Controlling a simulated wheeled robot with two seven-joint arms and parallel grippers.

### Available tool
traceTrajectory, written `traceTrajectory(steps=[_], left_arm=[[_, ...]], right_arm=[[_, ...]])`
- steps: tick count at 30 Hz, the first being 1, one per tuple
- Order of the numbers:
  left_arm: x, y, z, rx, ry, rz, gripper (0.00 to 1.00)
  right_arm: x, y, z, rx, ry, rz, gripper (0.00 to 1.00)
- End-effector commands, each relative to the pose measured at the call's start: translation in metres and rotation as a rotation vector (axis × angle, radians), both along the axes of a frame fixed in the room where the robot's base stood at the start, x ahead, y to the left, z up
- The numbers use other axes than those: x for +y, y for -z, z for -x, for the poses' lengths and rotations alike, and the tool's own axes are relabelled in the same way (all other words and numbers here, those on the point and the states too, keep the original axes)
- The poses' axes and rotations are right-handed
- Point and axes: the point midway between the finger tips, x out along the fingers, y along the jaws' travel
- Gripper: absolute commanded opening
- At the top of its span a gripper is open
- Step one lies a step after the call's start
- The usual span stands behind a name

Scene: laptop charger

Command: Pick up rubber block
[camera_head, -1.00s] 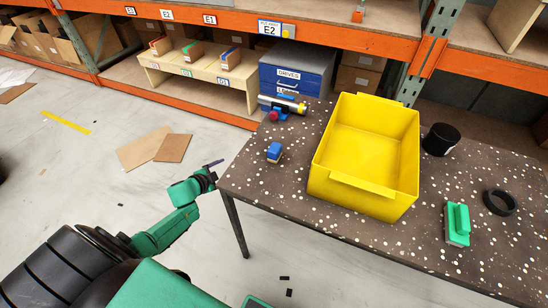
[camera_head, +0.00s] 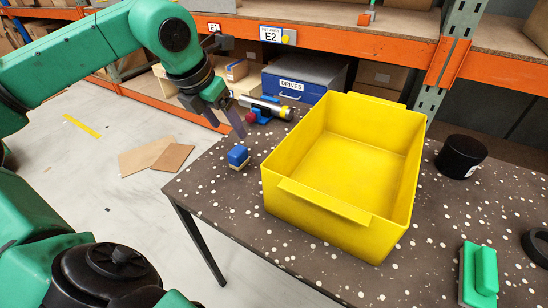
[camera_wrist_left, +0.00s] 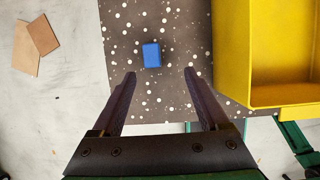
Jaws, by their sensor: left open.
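A small block with a blue top and a pale lower part (camera_head: 238,157) sits upright near the left edge of the speckled table (camera_head: 225,205). It appears to be the rubber block. My left gripper (camera_head: 238,122) is above the table, close to the block, pointing down. In the left wrist view the blue block (camera_wrist_left: 151,55) lies just ahead of the open fingers (camera_wrist_left: 159,74), in line with the gap between them and apart from both. Nothing is held. My right gripper is out of view.
A large yellow bin (camera_head: 335,165) stands close right of the block. A silver-and-yellow tool (camera_head: 268,107) lies behind it. A black cylinder (camera_head: 461,156), a green block (camera_head: 478,275) and a black ring (camera_head: 537,246) are farther right. Orange shelving (camera_head: 330,35) stands behind.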

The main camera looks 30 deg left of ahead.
Motion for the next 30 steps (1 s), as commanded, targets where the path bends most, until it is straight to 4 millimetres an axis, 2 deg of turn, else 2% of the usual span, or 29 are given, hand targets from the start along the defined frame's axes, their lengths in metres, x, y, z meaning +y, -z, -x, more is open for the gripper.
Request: traceTrajectory(steps=[10,14,19,23,30], left_arm=[[0.001,0.073,-0.029,0.005,0.002,0.008,0.78],[0.002,0.086,-0.036,0.001,0.002,0.008,0.78],[0.003,0.106,-0.049,0.001,0.002,0.013,0.78],[0.004,0.125,-0.056,-0.001,0.000,0.011,0.78],[0.005,0.130,-0.057,0.000,0.000,0.005,0.78]], right_arm=[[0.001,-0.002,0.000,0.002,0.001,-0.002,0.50],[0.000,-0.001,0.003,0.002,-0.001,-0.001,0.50],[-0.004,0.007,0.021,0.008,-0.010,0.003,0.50],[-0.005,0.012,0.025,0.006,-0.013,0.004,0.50],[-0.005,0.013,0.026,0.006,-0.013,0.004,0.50]])
